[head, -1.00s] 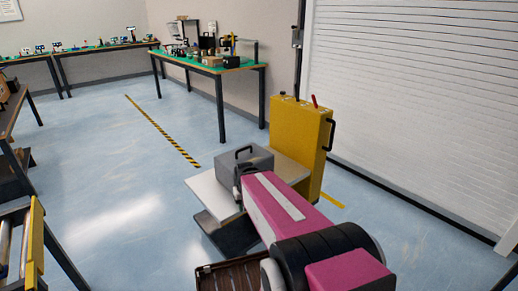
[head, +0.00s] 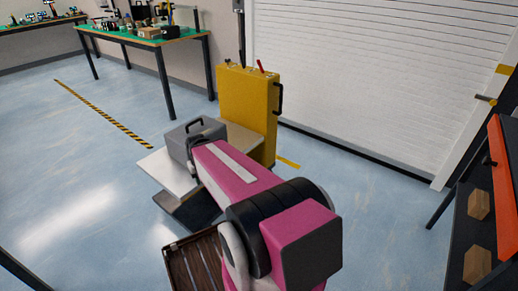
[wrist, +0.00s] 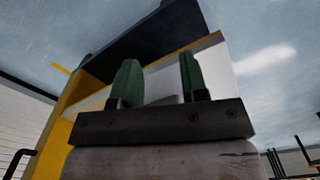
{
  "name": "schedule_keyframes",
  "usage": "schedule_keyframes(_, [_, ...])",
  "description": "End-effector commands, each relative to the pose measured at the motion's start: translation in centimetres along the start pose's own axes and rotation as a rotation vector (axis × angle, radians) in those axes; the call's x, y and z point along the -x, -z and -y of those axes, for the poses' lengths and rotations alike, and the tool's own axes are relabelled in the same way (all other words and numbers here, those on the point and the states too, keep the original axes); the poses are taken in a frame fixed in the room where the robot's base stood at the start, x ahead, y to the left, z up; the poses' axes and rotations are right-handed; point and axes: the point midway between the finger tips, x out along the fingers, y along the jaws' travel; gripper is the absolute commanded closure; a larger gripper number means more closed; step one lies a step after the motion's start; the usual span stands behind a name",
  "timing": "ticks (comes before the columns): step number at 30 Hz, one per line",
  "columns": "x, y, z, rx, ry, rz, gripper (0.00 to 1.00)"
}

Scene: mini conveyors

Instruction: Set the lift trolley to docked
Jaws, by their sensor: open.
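The lift trolley has a yellow upright body (head: 248,112) with a black handle (head: 279,98) on its right side and a red lever (head: 262,66) on top. The yellow body (wrist: 85,118) and handle (wrist: 18,162) are at left there. Contact with the trolley cannot be told.
A white roller door (head: 370,80) stands behind the trolley. A green-topped workbench (head: 150,40) is at the back left. A black and orange stand with boxes (head: 480,205) is at right. A striped floor line (head: 100,112) crosses clear floor at left.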

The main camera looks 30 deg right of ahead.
Motion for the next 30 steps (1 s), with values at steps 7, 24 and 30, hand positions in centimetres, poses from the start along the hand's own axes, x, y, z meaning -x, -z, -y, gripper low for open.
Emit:
schedule_keyframes(7, [0.0,0.0,0.0,0.0,0.0,0.0,0.6])
schedule_keyframes(24, [-0.4,6.1,-3.8,-0.409,0.247,-0.036,0.52])
schedule_keyframes(30, [0.5,11.2,-8.8,-0.784,0.486,-0.053,0.52])
